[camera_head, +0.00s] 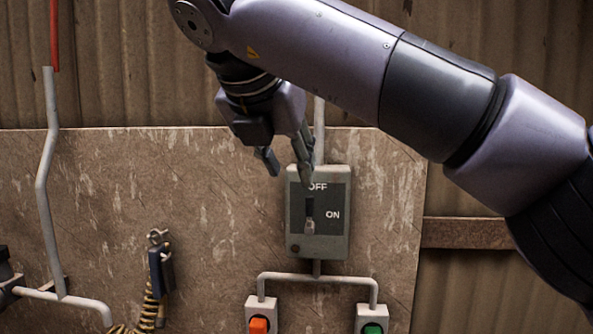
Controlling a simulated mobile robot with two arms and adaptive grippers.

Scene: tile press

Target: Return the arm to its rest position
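My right arm (440,95) comes in from the right and crosses the upper part of the view. Its gripper (285,166) points down with its two fingers apart and nothing seen between them. The fingers are at the top left of a grey switch box (295,238); one overlaps the box's upper edge in the picture. I cannot tell whether it touches. The box reads OFF at the top and ON at the right. Its small lever (309,217) stands about vertical, with its lighter end low. My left gripper does not show.
The box is on a worn brown panel (100,190) before a corrugated wall. Below it, conduit leads to an orange button (259,325) and a green button (373,329). A dark hanging device (161,272) with a yellow-black cord and grey pipes (46,200) are at left.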

